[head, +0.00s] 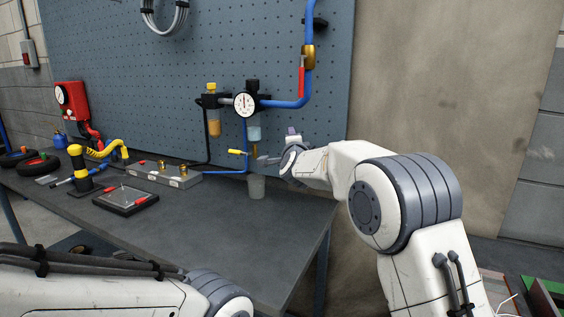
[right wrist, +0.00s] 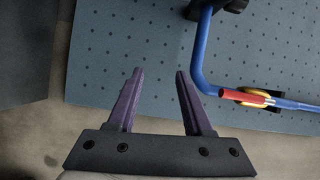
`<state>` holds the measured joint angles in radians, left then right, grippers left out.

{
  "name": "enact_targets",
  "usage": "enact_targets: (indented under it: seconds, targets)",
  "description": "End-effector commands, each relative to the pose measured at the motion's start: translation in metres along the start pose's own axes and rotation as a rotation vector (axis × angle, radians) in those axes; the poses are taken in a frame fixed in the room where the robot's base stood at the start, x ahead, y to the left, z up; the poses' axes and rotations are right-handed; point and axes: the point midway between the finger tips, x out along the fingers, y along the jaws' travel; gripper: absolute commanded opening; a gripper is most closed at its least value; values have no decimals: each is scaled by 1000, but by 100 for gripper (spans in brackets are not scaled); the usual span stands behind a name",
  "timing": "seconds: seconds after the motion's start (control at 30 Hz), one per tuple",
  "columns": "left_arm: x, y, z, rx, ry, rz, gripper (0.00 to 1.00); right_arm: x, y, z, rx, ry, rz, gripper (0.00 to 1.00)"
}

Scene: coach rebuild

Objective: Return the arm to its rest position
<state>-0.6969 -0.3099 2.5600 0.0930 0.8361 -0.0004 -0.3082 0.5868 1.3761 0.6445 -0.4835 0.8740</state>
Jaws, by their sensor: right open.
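My right arm (head: 405,205) reaches in from the right, bent at a large grey joint, with its forearm out over the table's far right corner. My right gripper (head: 292,134) is small and partly hidden by the wrist in the head view. In the right wrist view, the gripper (right wrist: 157,90) has its two purple fingers spread apart with nothing between them. The pegboard shows beyond the fingers, and they touch nothing there. My left arm (head: 90,290) crosses the lower left. Its gripper is out of the picture.
The grey table (head: 210,230) has clear space in front. A grey cup (head: 256,187) stands close to the right wrist. A gauge (head: 245,104), blue pipe (head: 288,104) and red lever (head: 301,78) are on the pegboard (head: 190,60). A black tray (head: 125,203) lies left.

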Motion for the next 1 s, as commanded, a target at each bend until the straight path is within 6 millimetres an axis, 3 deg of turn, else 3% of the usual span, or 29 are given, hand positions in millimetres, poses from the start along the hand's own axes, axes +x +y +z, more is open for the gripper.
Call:
enact_targets:
  seconds: [0.27, 0.5, 0.8, 1.0]
  targets:
    - [0, 0, 0, 0, 0, 0, 50, -70, 97, -31, -448, -189, 315, 51]
    - [0, 0, 0, 0, 0, 0, 50, -157, 175, -58, -750, -401, 554, 51]
    - [0, 0, 0, 0, 0, 0, 50, -282, 250, -88, -1018, -701, 794, 51]
    - [0, 0, 0, 0, 0, 0, 50, -354, 280, -102, -1124, -880, 900, 51]
